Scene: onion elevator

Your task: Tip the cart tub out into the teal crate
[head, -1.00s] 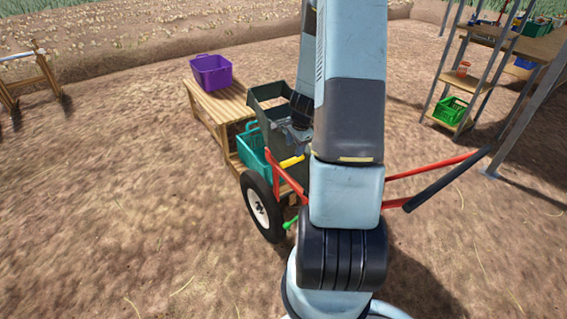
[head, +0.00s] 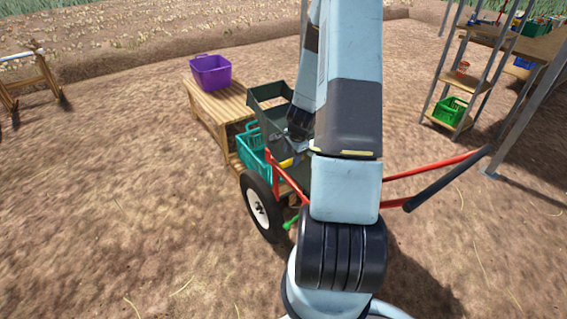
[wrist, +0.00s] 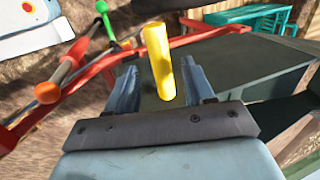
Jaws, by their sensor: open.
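The dark green cart tub (head: 272,91) sits in a red cart frame (head: 290,184), partly hidden behind my arm. A yellow handle (head: 286,163) is at its near side. The teal crate (head: 252,148) stands just left of the tub, beside the wooden bench; in the wrist view its corner (wrist: 283,17) shows at top right. My gripper (wrist: 158,68) is open, with the yellow handle (wrist: 160,62) between its fingers as seen from the wrist. Gaps show on both sides, so the fingers are not closed on it. The tub floor is mostly hidden.
A purple crate (head: 211,72) stands on the wooden bench (head: 217,99). The cart's black wheel (head: 262,208) and a green-tipped lever (head: 290,222) are at the near side. A shelf with a green crate (head: 450,110) is at right. Bare soil lies open at left.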

